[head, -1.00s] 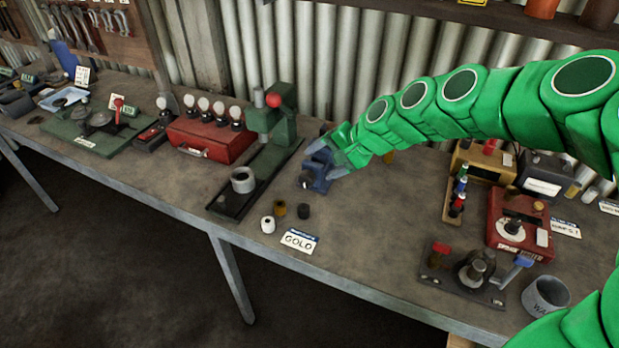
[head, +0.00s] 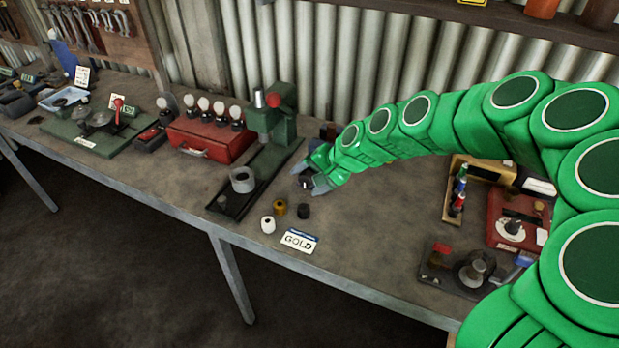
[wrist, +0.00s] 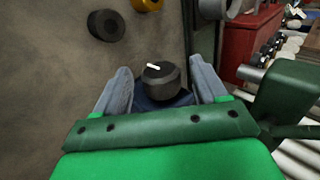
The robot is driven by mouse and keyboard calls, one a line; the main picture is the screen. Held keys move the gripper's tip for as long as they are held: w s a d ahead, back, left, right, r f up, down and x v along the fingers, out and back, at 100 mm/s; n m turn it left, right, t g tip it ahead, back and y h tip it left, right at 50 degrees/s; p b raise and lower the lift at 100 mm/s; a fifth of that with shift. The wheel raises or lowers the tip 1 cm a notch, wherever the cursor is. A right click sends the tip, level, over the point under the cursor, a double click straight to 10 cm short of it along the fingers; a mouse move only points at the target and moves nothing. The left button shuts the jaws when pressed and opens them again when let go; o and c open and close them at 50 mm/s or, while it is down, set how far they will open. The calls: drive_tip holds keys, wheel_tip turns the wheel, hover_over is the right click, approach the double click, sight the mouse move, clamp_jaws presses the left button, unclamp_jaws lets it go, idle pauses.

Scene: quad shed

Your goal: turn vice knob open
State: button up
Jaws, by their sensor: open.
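The vice knob (wrist: 161,79) is dark and round with a white line on its top. In the wrist view it sits between the two grey-blue fingers of my gripper (wrist: 163,84), with a visible gap on each side. Part of the dark blue vice (wrist: 150,103) shows beneath the knob. My arm hides most of the vice there.
A green press (head: 271,128) with a grey cup stands left of my gripper. White, brass and black small parts and a GOLD card (head: 299,241) lie in front. A red toolbox (head: 212,139) is farther left. Bare bench (head: 380,220) lies to the right.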

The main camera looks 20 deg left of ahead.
drive_tip(key=c, duration=1.1)
drive_tip(key=shift+o, duration=0.2)
drive_tip(key=shift+w+h, duration=0.2)
drive_tip(key=shift+h, duration=0.9)
drive_tip(key=shift+s+a+h, duration=0.1)
drive_tip(key=shift+s+h, duration=0.05)
drive_tip(key=shift+h, duration=0.25)
drive_tip(key=o, duration=1.1)
drive_tip(key=shift+c, duration=0.2)
drive_tip(key=shift+r, duration=0.1)
